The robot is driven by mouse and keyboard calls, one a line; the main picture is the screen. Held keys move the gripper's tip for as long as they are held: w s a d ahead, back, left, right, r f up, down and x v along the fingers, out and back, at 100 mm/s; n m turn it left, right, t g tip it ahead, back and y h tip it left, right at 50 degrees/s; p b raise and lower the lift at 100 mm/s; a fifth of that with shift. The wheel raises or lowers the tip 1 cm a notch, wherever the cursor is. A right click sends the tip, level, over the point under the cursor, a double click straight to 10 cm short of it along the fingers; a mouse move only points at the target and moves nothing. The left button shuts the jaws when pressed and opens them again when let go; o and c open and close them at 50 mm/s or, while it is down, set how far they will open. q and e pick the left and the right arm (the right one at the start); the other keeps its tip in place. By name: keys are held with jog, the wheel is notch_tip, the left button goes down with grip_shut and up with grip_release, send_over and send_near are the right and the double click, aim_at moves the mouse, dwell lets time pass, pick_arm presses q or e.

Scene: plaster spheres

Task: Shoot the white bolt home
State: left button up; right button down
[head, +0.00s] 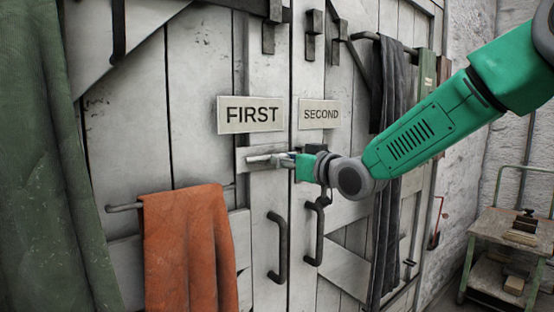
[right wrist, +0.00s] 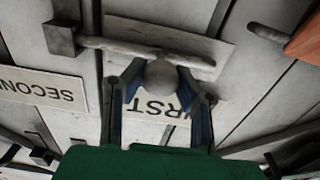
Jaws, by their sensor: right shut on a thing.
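The white bolt (head: 262,160) lies across the left door just below the FIRST sign (head: 251,115), on a pale backing plate (head: 242,158). In the right wrist view its rod (right wrist: 115,45) shows with a round knob (right wrist: 160,76) standing out from it. My right gripper (head: 287,159) is shut on this knob, with one finger on each side in the right wrist view (right wrist: 160,80). The rod's end is close to a dark block (right wrist: 62,38); I cannot tell whether it is inside. My left gripper is not in view.
Two dark pull handles (head: 278,248) (head: 316,232) stand below the bolt. An orange cloth (head: 190,250) hangs on a rail at left, a dark cloth (head: 390,110) at right. The SECOND sign (head: 319,114) is beside the seam. A cart (head: 510,235) stands far right.

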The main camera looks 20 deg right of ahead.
jog(key=c, duration=1.2)
grip_release()
jog(key=shift+w+d, duration=0.15)
jog(key=shift+d+f, duration=0.1)
jog(key=shift+d, duration=0.3)
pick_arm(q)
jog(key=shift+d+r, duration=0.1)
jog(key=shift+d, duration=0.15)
pick_arm(e)
jog(key=v, duration=1.2)
jog(key=shift+d+f, duration=0.1)
jog(key=shift+d, duration=0.1)
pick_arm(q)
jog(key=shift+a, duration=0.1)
pick_arm(e)
jog(key=shift+a, duration=0.15)
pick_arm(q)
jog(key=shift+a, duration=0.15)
pick_arm(e)
jog(key=shift+a, duration=0.25)
